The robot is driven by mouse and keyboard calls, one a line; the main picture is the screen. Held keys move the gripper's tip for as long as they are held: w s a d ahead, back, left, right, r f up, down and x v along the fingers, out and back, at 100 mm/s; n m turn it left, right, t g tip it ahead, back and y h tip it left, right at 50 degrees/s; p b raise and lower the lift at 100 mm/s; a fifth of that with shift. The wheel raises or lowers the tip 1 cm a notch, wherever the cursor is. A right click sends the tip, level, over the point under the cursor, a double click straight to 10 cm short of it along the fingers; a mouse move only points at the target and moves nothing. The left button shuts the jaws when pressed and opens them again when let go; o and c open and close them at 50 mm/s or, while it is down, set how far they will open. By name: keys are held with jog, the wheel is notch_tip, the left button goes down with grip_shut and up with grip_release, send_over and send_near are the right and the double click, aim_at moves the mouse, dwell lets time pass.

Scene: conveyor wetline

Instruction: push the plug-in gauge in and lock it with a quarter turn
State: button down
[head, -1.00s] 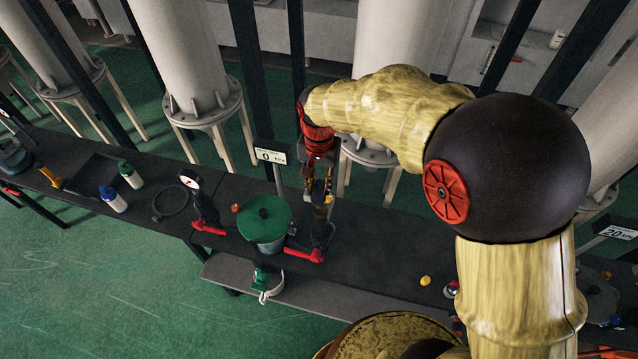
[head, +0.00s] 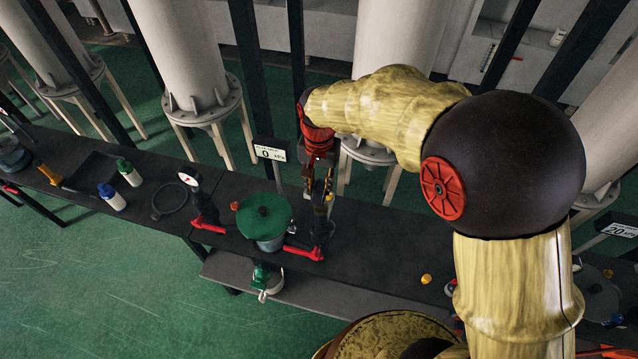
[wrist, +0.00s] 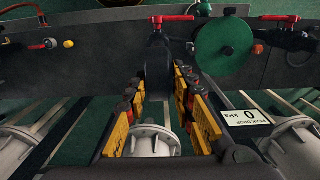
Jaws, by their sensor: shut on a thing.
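My gripper (head: 319,192) reaches down to the black bench. In the wrist view its yellow-and-black fingers (wrist: 158,88) are shut on a dark, round-backed body, which I take to be the plug-in gauge (wrist: 157,58). Its dial face is turned away or hidden. Below it stands a black fitting (head: 319,232) with a red lever (head: 303,252); the lever (wrist: 172,18) also shows in the wrist view. The fingers hide the joint between gauge and fitting, so I cannot tell how deep it sits or whether it is turned.
A green-lidded pot (head: 264,222) stands close left of the fitting. Left of it is another white-faced gauge (head: 189,179) on a red-levered fitting. A display reading 0 kPa (head: 270,153) stands behind. A yellow knob (head: 426,280) is to the right; the bench between is clear.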

jog(key=shift+f, duration=0.25)
jog(key=c, duration=1.4)
grip_release()
jog(key=shift+r, duration=0.15)
notch_tip(320, 180, up, 12)
jog(key=shift+f, duration=0.1)
